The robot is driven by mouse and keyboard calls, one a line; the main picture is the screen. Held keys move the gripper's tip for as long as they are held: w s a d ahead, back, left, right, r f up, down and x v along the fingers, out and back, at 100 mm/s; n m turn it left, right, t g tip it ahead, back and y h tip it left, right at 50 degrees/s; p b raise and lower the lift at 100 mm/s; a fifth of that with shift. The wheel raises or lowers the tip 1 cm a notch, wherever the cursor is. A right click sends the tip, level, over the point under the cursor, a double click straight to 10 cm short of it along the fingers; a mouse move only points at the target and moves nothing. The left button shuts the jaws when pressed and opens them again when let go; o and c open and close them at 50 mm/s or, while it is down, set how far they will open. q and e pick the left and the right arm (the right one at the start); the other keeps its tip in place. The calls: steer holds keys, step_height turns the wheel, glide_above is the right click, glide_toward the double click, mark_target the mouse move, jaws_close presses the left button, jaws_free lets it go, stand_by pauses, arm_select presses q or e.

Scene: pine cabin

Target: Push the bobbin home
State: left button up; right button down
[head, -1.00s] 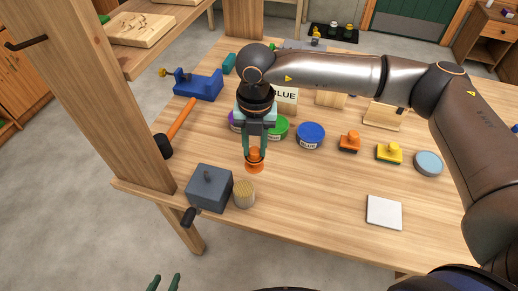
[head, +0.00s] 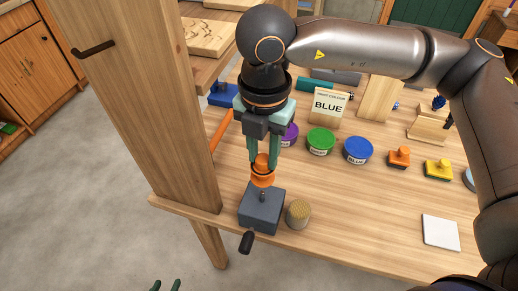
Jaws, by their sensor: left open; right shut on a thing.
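The orange bobbin (head: 262,178) is held upright between the fingers of my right gripper (head: 263,162). The gripper points down. The grey block (head: 261,207) stands near the table's left front edge, with a short dark peg (head: 262,196) on top and a dark handle (head: 246,243) at its front. The bobbin appears just above or behind the peg; I cannot tell whether they touch. My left gripper (head: 166,285) shows only its fingertips at the bottom edge, apart and empty, away from the table.
A round tub of sticks (head: 299,213) stands right beside the block. A wooden post (head: 150,90) rises at the left. Purple, green (head: 320,142) and blue (head: 358,150) tins and a BLUE card (head: 328,107) are behind. A white tile (head: 440,232) lies front right.

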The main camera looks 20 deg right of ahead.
mark_target(263, 169)
steer(key=shift+s, duration=0.1)
stand_by(0.3)
steer(key=shift+f+b, duration=0.3)
steer(key=shift+b, duration=0.35)
step_height(263, 169, down, 3)
steer(key=b, duration=0.3)
steer(key=shift+f+b, duration=0.2)
steer(key=shift+b, duration=0.1)
steer(key=shift+f, duration=0.25)
steer(key=shift+r, duration=0.1)
steer(key=shift+b, duration=0.5)
arm_select(q)
steer(key=f, duration=0.1)
steer(key=d+f, duration=0.1)
steer(key=f, duration=0.1)
steer(key=w+f, duration=0.1)
steer(key=shift+d+f, duration=0.25)
steer(key=shift+s+f, duration=0.1)
steer(key=shift+s, duration=0.05)
